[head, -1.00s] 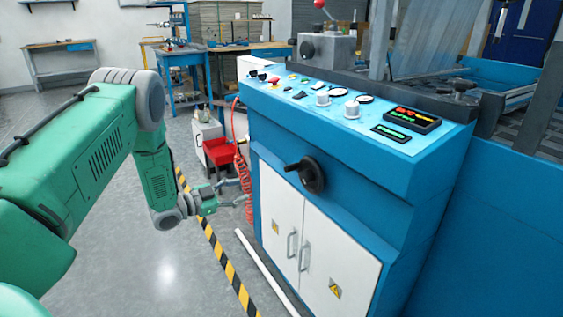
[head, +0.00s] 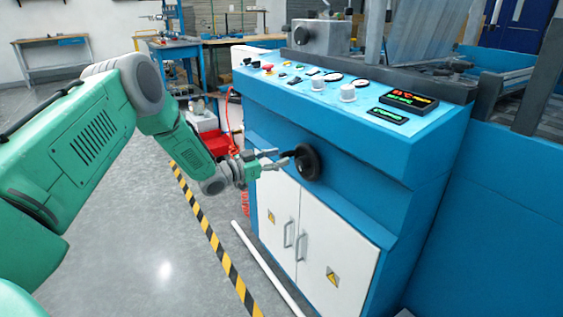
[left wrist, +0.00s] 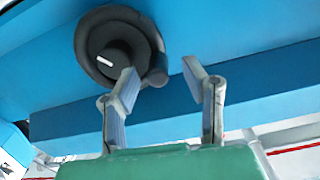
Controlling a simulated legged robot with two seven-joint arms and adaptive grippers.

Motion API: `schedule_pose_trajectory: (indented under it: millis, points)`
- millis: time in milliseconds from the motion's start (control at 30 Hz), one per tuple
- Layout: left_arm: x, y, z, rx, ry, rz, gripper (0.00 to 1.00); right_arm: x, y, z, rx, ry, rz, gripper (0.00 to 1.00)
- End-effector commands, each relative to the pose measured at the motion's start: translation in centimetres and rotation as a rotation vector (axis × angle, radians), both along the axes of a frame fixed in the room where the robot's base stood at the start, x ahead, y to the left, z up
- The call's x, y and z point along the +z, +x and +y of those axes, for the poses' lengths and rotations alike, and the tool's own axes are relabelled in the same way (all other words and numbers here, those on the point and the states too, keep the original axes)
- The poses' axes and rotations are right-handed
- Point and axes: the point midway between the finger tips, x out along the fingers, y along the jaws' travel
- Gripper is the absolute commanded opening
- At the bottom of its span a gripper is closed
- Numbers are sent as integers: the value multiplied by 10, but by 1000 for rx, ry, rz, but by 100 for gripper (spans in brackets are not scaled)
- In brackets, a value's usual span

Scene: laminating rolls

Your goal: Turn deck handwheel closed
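The black handwheel (head: 309,163) is on the front of the blue machine (head: 375,145), above its white cabinet doors. My right gripper is not in view.
The sloped panel (head: 345,95) above the wheel carries knobs, buttons and lit displays. White cabinet doors (head: 300,235) with handles are below. A red bin (head: 217,142) and a red coiled hose are behind my left gripper. Striped floor tape (head: 212,237) and a white pipe lie beside the machine.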

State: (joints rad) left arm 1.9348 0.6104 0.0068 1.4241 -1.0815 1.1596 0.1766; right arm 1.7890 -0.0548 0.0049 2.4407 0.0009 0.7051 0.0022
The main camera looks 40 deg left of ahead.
Motion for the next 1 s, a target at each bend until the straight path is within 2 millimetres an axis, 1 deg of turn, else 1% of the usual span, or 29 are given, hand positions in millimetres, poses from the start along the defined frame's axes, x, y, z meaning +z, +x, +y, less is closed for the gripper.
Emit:
schedule_pose_trajectory:
  millis: [100,200,467,567,600,767,900,1000]
  points:
    - [0,10,-4,0,1,-1,39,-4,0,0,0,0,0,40]
    - [0,14,-5,0,-1,-1,39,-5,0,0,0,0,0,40]
    - [-1,15,-4,1,-3,0,39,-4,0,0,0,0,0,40]
    - [-1,14,-4,1,-3,0,8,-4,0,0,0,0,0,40]
    - [-1,15,-4,1,-2,0,0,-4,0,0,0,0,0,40]
    - [1,15,-4,3,4,-3,0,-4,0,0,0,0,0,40]
    - [7,14,-6,1,80,-35,0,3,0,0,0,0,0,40]
    - [8,14,-6,2,114,-50,0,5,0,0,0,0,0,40]
